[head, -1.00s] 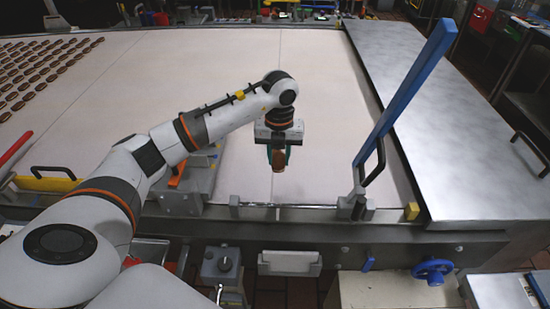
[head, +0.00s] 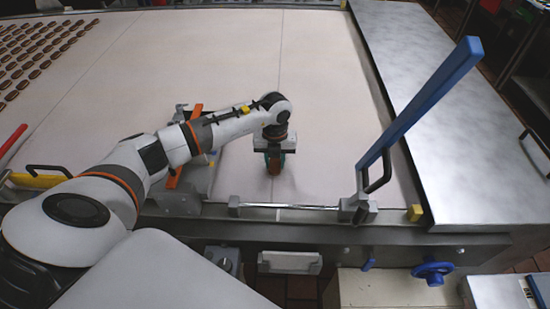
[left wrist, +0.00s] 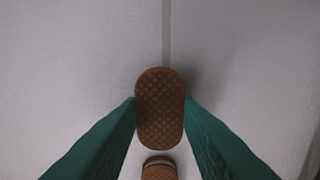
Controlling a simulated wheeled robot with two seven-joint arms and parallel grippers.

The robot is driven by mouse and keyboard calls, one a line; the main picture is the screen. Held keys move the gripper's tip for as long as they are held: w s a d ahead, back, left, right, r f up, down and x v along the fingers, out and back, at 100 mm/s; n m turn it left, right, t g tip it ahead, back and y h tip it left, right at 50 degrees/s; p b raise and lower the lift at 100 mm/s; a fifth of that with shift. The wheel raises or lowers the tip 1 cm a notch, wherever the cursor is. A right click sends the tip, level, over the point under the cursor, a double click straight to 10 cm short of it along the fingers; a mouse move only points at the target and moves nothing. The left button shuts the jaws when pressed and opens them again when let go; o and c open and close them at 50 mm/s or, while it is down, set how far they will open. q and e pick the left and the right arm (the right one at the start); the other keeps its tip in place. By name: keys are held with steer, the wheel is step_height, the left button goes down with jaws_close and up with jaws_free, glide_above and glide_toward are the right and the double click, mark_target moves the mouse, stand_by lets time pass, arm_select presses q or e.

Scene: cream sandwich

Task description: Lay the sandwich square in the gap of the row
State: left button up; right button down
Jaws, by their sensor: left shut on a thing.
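My left gripper (head: 274,166) is over the near part of the pale belt and points down. Its green fingers are shut on a brown, rounded-oblong cream sandwich (left wrist: 160,108) with a waffle pattern, seen from above in the left wrist view. A second brown waffle-patterned piece (left wrist: 158,169) shows below it, cut by the bottom edge of that view. A small gap shows between the two. I cannot tell whether the held sandwich touches the belt. My right gripper is not in view.
Rows of brown sandwiches (head: 40,50) lie on the belt (head: 200,70) at the far left. A blue lever (head: 420,105) rises at the belt's right front. A metal bar (head: 285,207) crosses the front edge. The belt's middle is clear.

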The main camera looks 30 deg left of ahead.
arm_select(q)
steer(key=shift+f, duration=0.3)
steer(key=o, duration=0.9)
steer(key=shift+r, duration=0.1)
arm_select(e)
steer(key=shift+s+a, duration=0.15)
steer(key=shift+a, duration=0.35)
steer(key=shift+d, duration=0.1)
